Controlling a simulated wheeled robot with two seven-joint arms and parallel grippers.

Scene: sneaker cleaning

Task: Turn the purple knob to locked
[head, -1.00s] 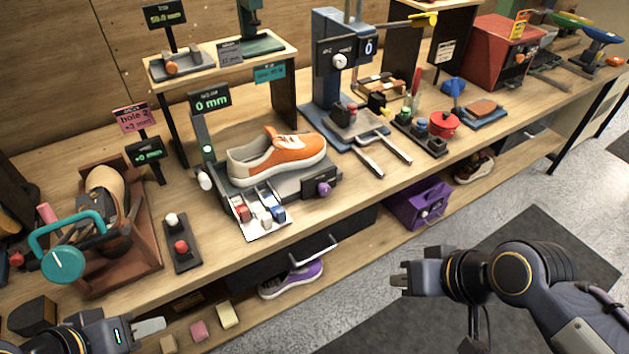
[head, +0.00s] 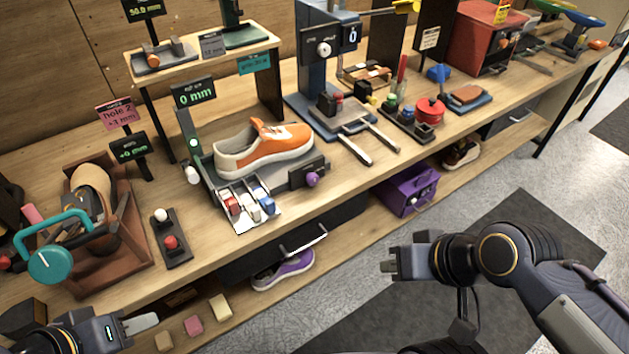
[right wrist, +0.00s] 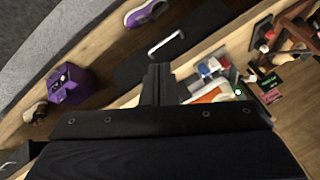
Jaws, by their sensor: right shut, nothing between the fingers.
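The purple knob (head: 312,179) sits on a dark block at the front right of the grey fixture that holds an orange and white sneaker (head: 262,148). Its lock marking is too small to read. My right gripper (head: 388,264) is over the floor in front of the bench, right of and nearer than the knob, apart from it. It is shut and empty, and its closed fingers (right wrist: 158,84) show in the right wrist view. My left gripper (head: 142,324) is at the lower left, near the bench's front edge; its finger opening is not clear.
A drawer handle (head: 304,239) juts from the bench front below the knob. A purple box (head: 408,193) and a purple shoe (head: 284,268) are on the lower shelf. A tray of small colored blocks (head: 242,226) stands left of the knob.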

